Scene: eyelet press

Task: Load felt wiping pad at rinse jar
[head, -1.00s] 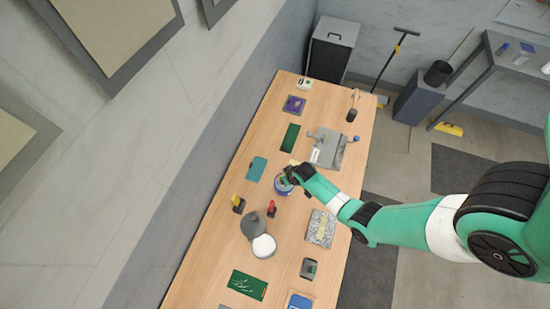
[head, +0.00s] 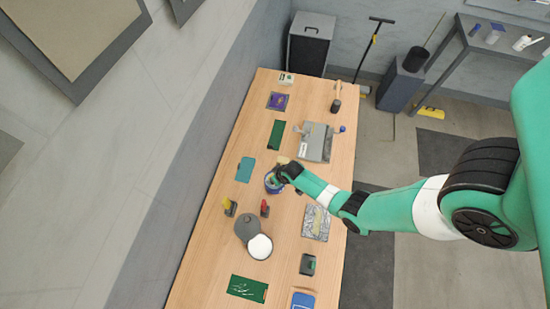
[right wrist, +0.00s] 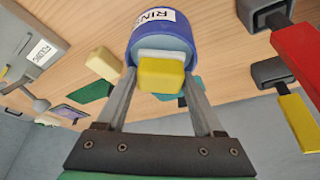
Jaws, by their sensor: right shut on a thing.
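The rinse jar (head: 270,185) is a blue, round container on the wooden table, partly covered by my right gripper (head: 282,173) in the head view. In the right wrist view the jar (right wrist: 163,38) has a white label starting "RIN". My right gripper (right wrist: 162,82) is shut on a yellow block with a pale layer, which I take to be the felt wiping pad (right wrist: 161,75). The pad overlaps the jar's mouth in that view; I cannot tell how deep it sits. My left gripper is not in view.
Close to the jar are a pale yellow block (right wrist: 103,63), a teal pad (head: 245,169), and yellow (head: 229,207) and red-handled (head: 264,208) tools in dark holders. A grey pot (head: 247,226) stands nearer the front. A grey fixture (head: 315,142) stands farther back right.

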